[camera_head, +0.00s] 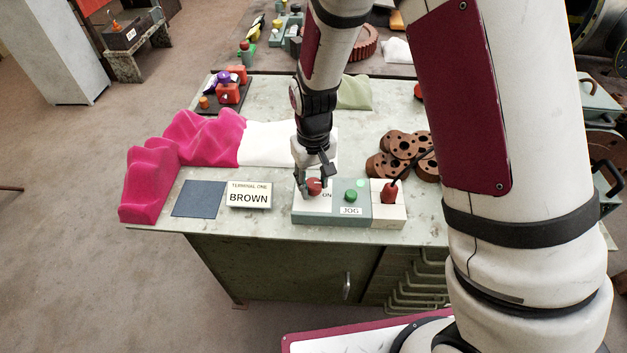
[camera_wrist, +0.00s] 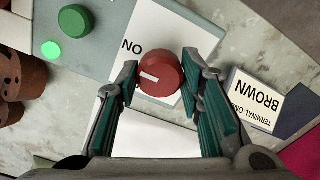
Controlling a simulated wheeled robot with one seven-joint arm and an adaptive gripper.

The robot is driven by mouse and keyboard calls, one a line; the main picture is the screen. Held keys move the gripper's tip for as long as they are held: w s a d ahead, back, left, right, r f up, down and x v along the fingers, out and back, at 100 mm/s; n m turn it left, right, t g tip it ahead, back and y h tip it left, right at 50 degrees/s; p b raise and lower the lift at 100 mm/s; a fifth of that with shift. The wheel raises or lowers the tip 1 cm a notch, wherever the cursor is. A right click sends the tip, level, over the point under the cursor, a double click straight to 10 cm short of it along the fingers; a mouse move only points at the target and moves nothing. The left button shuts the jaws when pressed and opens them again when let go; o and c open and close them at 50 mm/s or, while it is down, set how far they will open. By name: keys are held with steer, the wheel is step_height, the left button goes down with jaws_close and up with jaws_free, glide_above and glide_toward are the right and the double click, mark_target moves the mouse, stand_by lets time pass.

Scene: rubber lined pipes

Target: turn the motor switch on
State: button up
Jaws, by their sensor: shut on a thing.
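The motor switch is a round red knob (camera_wrist: 160,76) with a white pointer mark, on a white plate marked "ON" (camera_wrist: 132,46). The knob also shows in the head view (camera_head: 315,187) at the left end of the grey-green control box (camera_head: 331,213). My gripper (camera_wrist: 158,84) comes down over it, with one finger on each side, and is shut on the knob. In the wrist view the white mark points left, toward the plate's "ON" side. The left finger partly covers the plate.
A green button (camera_head: 351,195) with a "JOG" label and a red lever switch (camera_head: 389,193) sit on the box's right part. Brown flanged parts (camera_head: 398,145) stand behind it. A "BROWN" sign (camera_head: 249,196), blue pad (camera_head: 198,198) and pink cloth (camera_head: 190,140) lie left.

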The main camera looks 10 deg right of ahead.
mark_target(313, 182)
steer(key=o, duration=1.2)
steer(key=shift+c, duration=0.2)
steer(key=shift+r, duration=0.1)
step_height(313, 182, up, 12)
